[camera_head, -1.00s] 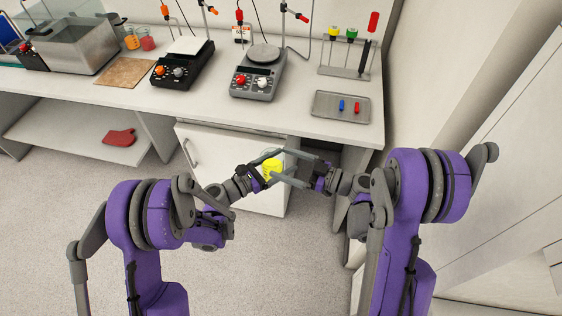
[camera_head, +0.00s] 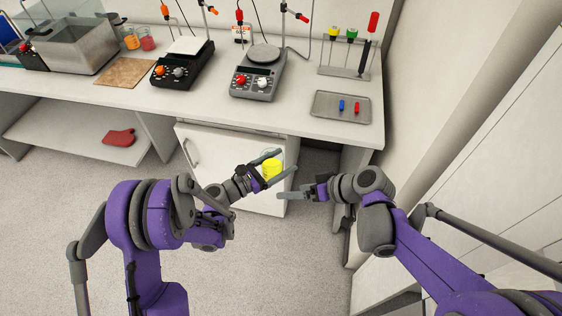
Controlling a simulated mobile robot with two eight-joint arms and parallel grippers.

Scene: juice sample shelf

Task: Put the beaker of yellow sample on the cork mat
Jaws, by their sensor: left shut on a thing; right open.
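The beaker of yellow sample (camera_head: 271,169) is held in front of the bench, before the white cabinet door. My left gripper (camera_head: 272,166) is shut on it, one finger on each side. The cork mat (camera_head: 125,71) is a flat brown square on the bench at the left, between the metal bath and the black hotplate; nothing stands on it. My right gripper (camera_head: 284,196) is open and empty, just below and right of the beaker, apart from it.
A black hotplate (camera_head: 183,66) and a grey hotplate (camera_head: 258,72) follow to the right. A metal tray (camera_head: 340,107) holds two small bars.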

